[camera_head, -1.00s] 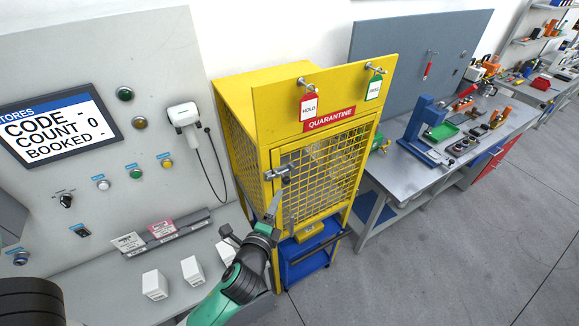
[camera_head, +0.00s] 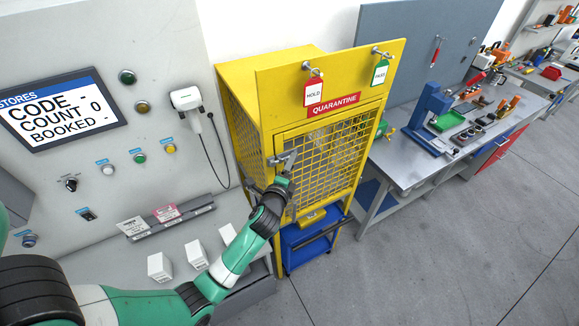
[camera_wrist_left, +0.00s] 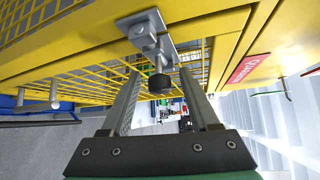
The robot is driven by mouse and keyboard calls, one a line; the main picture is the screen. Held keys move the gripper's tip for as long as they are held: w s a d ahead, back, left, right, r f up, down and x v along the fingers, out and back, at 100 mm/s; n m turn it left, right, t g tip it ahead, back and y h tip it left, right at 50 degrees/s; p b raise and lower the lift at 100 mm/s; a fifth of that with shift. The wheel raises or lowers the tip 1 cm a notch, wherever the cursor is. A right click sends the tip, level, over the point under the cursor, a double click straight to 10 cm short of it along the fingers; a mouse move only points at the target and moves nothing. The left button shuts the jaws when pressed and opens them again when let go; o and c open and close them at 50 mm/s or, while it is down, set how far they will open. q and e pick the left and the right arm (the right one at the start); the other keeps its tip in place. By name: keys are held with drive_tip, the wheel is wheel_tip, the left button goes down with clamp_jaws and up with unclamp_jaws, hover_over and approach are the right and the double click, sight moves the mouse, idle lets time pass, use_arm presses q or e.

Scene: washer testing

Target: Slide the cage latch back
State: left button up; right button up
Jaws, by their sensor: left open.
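The yellow quarantine cage (camera_head: 289,99) has a wire mesh door (camera_head: 335,160). The grey metal cage latch (camera_head: 284,158) is on the left edge of that door. In the left wrist view the latch (camera_wrist_left: 146,30) has a bolt and a dark round knob (camera_wrist_left: 160,83). My left gripper (camera_head: 279,180) is just below the latch in the head view, partly hidden by its own wrist. In the wrist view the left gripper (camera_wrist_left: 161,78) is open, with its fingers on either side of the knob. I cannot tell whether they touch it. My right gripper is not in view.
Red HOLD tag (camera_head: 313,93) and green tag (camera_head: 381,72) hang on the cage front. A blue bin (camera_head: 305,243) is low in the cage. A stores panel (camera_head: 155,60) is left, with white boxes (camera_head: 195,253) below. A workbench (camera_head: 410,165) stands right.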

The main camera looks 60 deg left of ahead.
use_arm(q)
clamp_jaws()
idle(1.3)
